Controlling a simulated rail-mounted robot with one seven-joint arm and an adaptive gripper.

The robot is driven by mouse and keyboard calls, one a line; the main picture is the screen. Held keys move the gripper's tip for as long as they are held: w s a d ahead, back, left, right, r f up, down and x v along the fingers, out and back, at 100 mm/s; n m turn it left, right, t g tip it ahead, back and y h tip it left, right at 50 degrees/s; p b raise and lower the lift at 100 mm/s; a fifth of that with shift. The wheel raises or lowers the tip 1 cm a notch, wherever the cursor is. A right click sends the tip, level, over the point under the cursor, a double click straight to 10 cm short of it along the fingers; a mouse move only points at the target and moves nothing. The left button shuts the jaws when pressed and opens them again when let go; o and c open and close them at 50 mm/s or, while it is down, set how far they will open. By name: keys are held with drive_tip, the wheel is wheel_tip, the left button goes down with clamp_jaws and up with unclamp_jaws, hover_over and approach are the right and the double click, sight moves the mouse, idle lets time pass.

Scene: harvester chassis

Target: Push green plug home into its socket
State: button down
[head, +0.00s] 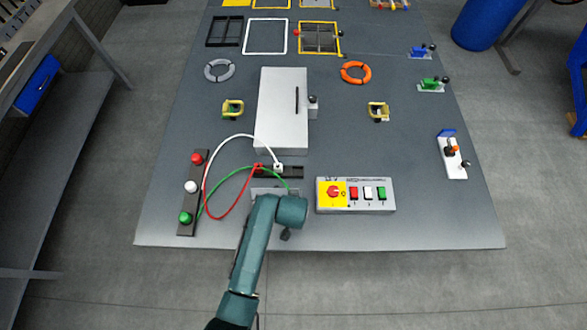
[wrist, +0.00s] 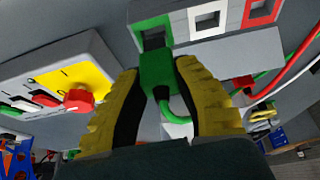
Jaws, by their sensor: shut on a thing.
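In the wrist view my gripper (wrist: 157,78) is shut on the green plug (wrist: 157,65), with a yellow-padded finger on each side. The plug's top end is right at the lower edge of the green-framed socket (wrist: 153,37). The socket's dark opening shows, so the plug does not fill it; whether they touch I cannot tell. The green cable (wrist: 179,108) bends away under the plug. In the head view my arm hides the gripper and plug; the green cable (head: 229,181) runs from the green terminal (head: 186,218) to behind my arm.
White (wrist: 208,18) and red (wrist: 261,10) framed sockets sit beside the green one. The red plug (head: 257,166) and white plug (head: 278,168) stand by a dark strip, their cables looping left. A button panel (head: 356,195) is close right of my arm. A grey box (head: 283,108) stands behind.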

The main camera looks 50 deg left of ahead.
drive_tip(key=shift+f+b, duration=1.2)
drive_tip(key=shift+f, duration=0.4)
drive_tip(key=c, duration=0.8)
unclamp_jaws()
drive_tip(key=v, duration=1.2)
